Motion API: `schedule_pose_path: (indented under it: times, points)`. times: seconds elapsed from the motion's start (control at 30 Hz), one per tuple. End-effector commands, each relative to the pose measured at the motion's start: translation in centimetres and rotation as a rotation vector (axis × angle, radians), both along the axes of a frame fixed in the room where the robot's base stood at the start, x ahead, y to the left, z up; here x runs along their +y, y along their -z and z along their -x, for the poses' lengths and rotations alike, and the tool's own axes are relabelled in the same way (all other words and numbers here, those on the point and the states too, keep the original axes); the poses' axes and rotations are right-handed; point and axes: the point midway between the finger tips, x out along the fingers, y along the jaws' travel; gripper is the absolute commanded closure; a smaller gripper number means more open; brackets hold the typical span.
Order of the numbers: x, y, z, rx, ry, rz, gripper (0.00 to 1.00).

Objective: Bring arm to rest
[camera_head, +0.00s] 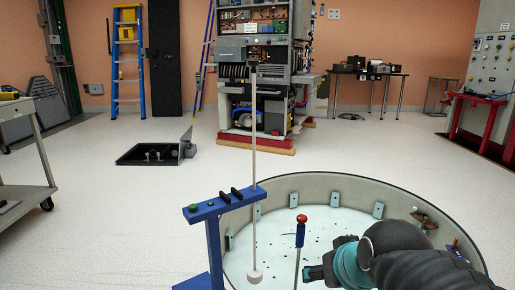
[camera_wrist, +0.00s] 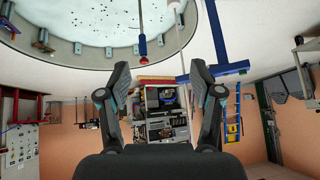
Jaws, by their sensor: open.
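My gripper (camera_head: 308,273) is at the lower right of the head view, over the round grey-walled pit (camera_head: 345,178), with my dark arm reaching in from the right edge. In the wrist view, which is upside down, its two fingers (camera_wrist: 161,78) are spread wide apart with nothing between them. A screwdriver-like tool with a red top and blue handle (camera_head: 300,232) stands upright just left of my gripper in the head view. It also shows beyond the fingers in the wrist view (camera_wrist: 142,44).
A blue gantry stand (camera_head: 213,235) with a tall thin rod (camera_head: 254,160) stands at the pit's left. An open floor hatch (camera_head: 150,155), an equipment rack (camera_head: 258,80), and a grey cart (camera_head: 38,160) stand farther off. The pale floor between them is clear.

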Motion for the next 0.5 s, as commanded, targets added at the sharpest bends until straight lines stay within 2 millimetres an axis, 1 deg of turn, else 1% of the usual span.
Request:
schedule_pose_path:
  times: [0.03,0.1,0.3,0.37,0.5]
  points:
    - [-0.5,0.6,1.5,0.025,0.008,0.013,0.35]
    - [-1.1,1.6,3.3,0.064,0.019,0.032,0.35]
    - [-2.8,4.2,8.2,0.166,0.058,0.084,0.35]
    - [-2.8,2.4,8.1,0.167,0.058,0.084,0.35]
    - [-2.8,0.1,8.0,0.167,0.056,0.083,0.35]
